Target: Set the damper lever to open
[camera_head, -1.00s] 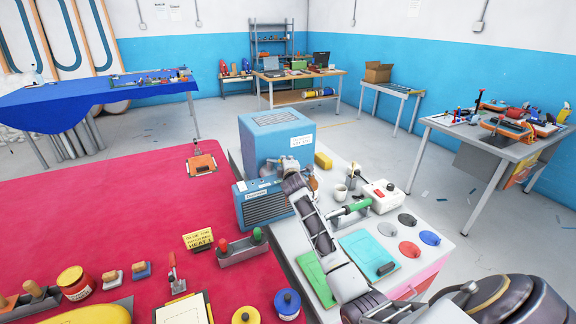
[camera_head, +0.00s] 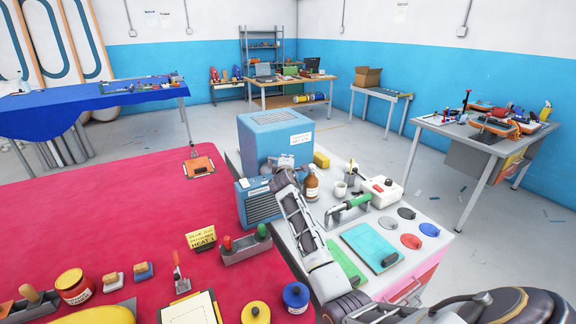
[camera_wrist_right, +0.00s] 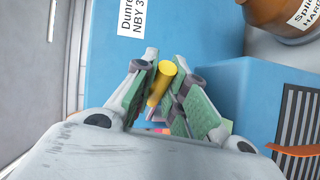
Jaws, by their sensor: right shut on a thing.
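A blue box-shaped machine (camera_head: 268,135) with a white label stands on the workbench, with a grilled blue unit (camera_head: 262,207) at its front. My right gripper (camera_head: 281,162) is at the machine's front face. In the right wrist view, my right gripper (camera_wrist_right: 163,90) has its green-padded fingers closed around a yellow lever handle (camera_wrist_right: 160,82). The machine's blue face (camera_wrist_right: 212,45) is close behind it. The arm and gripper hide the lever in the head view, and I cannot read its setting. My left gripper is out of view.
A brown bottle (camera_head: 311,187) stands just right of the gripper; its side shows in the wrist view (camera_wrist_right: 285,14). A mug (camera_head: 340,190), a green-handled tool (camera_head: 350,205) and coloured discs crowd the bench. The red table (camera_head: 110,215) lies to the left.

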